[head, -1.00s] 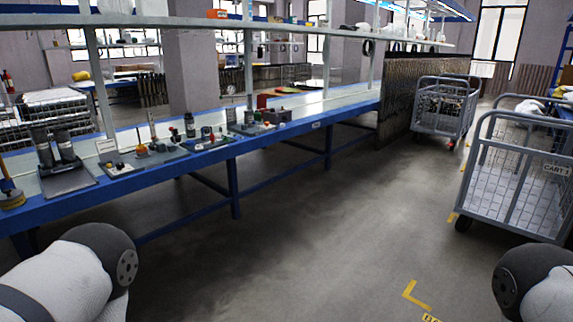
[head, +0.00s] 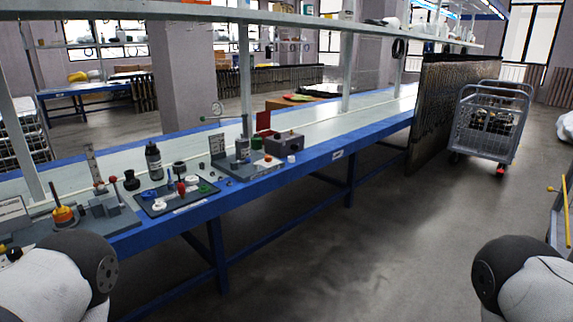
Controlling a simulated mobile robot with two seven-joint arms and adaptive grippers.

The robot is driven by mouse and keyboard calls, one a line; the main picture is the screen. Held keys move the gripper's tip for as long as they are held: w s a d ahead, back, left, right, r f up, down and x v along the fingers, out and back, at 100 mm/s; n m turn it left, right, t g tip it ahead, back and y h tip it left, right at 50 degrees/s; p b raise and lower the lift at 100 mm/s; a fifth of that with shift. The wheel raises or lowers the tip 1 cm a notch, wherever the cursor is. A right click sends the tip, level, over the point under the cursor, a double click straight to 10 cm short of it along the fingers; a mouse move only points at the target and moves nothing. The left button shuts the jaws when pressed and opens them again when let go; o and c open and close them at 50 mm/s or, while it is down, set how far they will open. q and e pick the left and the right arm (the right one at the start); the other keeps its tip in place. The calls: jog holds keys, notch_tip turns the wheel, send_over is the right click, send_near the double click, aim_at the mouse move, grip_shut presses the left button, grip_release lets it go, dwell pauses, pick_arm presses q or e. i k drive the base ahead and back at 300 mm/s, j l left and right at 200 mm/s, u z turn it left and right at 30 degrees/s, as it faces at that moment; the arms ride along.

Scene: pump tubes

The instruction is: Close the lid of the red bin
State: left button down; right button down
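A small upright red panel (head: 263,121) stands on the long blue-edged workbench (head: 330,150), near its middle in the head view. A grey box (head: 285,143) sits just in front and to the right of it. I cannot tell whether the red panel is the raised lid of the red bin; no red bin shows clearly. Only the rounded white and black parts of my two arms show at the lower left and lower right corners. Neither gripper is in view.
Pump parts sit on dark plates, including a black bottle (head: 153,161) and a base plate (head: 175,196). A shelf (head: 300,20) runs above the bench. A wire cart (head: 490,122) stands at the right beyond a dark partition (head: 440,105). The floor between is open.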

aim_at(263, 117)
jog(key=i+l, duration=0.1)
jog(key=i, duration=0.45)
jog(key=i+l+u, duration=0.1)
jog(key=i, duration=0.5)
jog(key=i+l, duration=0.2)
jog(key=i, duration=0.35)
jog(key=i+l, duration=0.2)
jog(key=i, duration=0.35)
jog(key=j+u, duration=0.05)
